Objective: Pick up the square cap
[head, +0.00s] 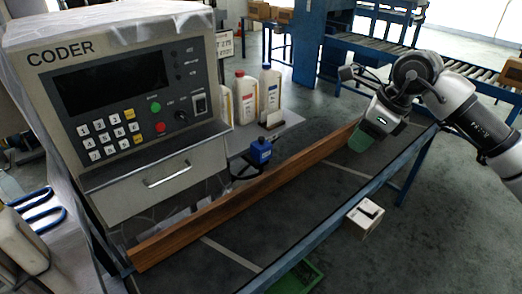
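I cannot surely make out the square cap. A white jug with a red cap (239,73) and a white jug with a blue cap (267,65) stand behind the conveyor. My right gripper (361,141) is above the far end of the conveyor, pointing down and left. A green part shows at its tip; I cannot tell whether it is a finger or something held, nor whether the gripper is open. It is well apart from the jugs. My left gripper is out of view.
The conveyor (310,195) has a wooden side rail (240,202) and looks clear. The CODER machine (125,90) fills the left. A blue device (260,150) stands behind the rail. A white box (362,219) is at the near edge; a green tray (300,277) lies below.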

